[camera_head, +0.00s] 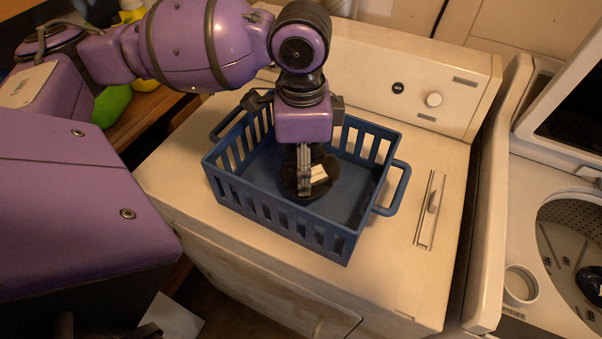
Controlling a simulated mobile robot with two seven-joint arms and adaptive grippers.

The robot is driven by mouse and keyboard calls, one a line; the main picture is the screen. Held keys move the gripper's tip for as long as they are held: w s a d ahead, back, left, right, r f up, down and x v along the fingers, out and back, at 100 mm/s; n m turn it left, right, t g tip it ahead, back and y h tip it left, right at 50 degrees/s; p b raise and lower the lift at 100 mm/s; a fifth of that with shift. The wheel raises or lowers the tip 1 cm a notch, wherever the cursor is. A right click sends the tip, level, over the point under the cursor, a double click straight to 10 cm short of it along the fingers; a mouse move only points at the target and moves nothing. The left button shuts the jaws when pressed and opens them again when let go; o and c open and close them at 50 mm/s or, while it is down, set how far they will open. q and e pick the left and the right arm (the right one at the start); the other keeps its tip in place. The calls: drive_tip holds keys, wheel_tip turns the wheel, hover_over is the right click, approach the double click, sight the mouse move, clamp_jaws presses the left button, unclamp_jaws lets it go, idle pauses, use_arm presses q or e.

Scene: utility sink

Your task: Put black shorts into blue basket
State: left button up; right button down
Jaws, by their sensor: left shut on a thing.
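The blue basket (345,241) stands on top of a white machine, with slotted walls and a handle on its left and right sides. My left gripper (304,190) points down inside the basket and is shut on a dark bundle, the black shorts (289,179). A small white patch shows on the bundle near the fingers. The shorts are low in the basket; I cannot tell whether they touch its floor. My right gripper is not in view.
An open washer drum (575,235) is at the far right. Green and yellow items (112,105) lie at the left back.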

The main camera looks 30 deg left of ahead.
sight(291, 166)
use_arm(q)
drive_tip(key=m, duration=0.1)
drive_tip(key=r+m, duration=0.1)
drive_tip(key=m, duration=0.1)
drive_tip(key=a+m, duration=0.1)
drive_tip(key=shift+s+r+p, duration=0.3)
drive_tip(key=shift+r, duration=0.1)
drive_tip(key=m, duration=0.3)
drive_tip(key=r+m, duration=0.1)
drive_tip(key=m, duration=0.1)
drive_tip(key=shift+a+r+p, duration=0.1)
drive_tip(key=shift+a+p, duration=0.2)
drive_tip(key=shift+a, duration=0.1)
drive_tip(key=shift+s+a+r+m, duration=0.15)
drive_tip(key=shift+m, duration=0.85)
drive_tip(key=shift+f, duration=0.35)
wheel_tip(291, 166, down, 9)
drive_tip(key=shift+f+b, duration=0.15)
drive_tip(key=shift+b, duration=0.15)
drive_tip(key=o, duration=1.5)
drive_tip(key=shift+o, duration=0.2)
